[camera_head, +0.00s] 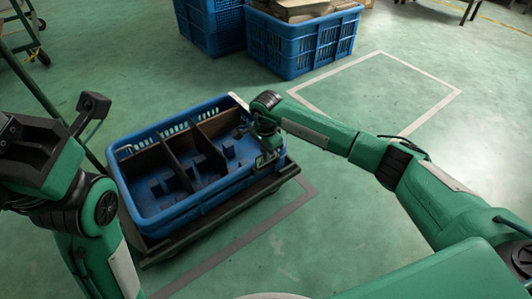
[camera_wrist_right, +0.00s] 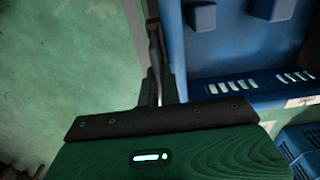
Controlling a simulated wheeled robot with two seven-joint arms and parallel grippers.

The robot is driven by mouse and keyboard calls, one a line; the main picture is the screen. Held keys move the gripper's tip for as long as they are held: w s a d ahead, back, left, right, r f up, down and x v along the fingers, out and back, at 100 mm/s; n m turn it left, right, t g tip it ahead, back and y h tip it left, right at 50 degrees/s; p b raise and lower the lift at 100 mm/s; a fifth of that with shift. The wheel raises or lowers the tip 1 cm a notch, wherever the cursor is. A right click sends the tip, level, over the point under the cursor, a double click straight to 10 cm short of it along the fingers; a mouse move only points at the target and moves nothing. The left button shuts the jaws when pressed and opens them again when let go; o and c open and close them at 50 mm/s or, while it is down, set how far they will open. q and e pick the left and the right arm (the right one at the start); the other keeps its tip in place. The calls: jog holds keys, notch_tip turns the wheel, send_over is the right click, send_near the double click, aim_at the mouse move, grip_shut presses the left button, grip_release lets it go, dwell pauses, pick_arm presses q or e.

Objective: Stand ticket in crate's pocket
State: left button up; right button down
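The blue crate (camera_head: 190,210) sits on a dark wheeled base and has brown dividers. A small pale strip (camera_head: 238,100) shows at its far right corner. A whitish label-like piece (camera_wrist_right: 302,101) shows on the crate's wall in the right wrist view. I cannot tell whether either is the ticket or the pocket. My right gripper (camera_head: 268,152) is at the crate's right end. In the wrist view its dark fingers (camera_wrist_right: 155,75) appear close together beside the crate wall; any thin thing between them cannot be made out. My left gripper (camera_head: 92,112) is raised left of the crate, its opening unclear.
Small blue blocks (camera_head: 229,151) lie in the crate's compartments. Two more blue crates stand behind, one (camera_head: 300,47) filled with brown packages. A pale outlined rectangle (camera_head: 400,66) on the green floor is empty. A dark cart frame stands at the upper left.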

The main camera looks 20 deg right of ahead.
jog(key=shift+f+b, duration=0.4)
jog(key=shift+f, duration=0.3)
jog(key=c, duration=1.5)
grip_release()
jog(key=shift+c, duration=0.2)
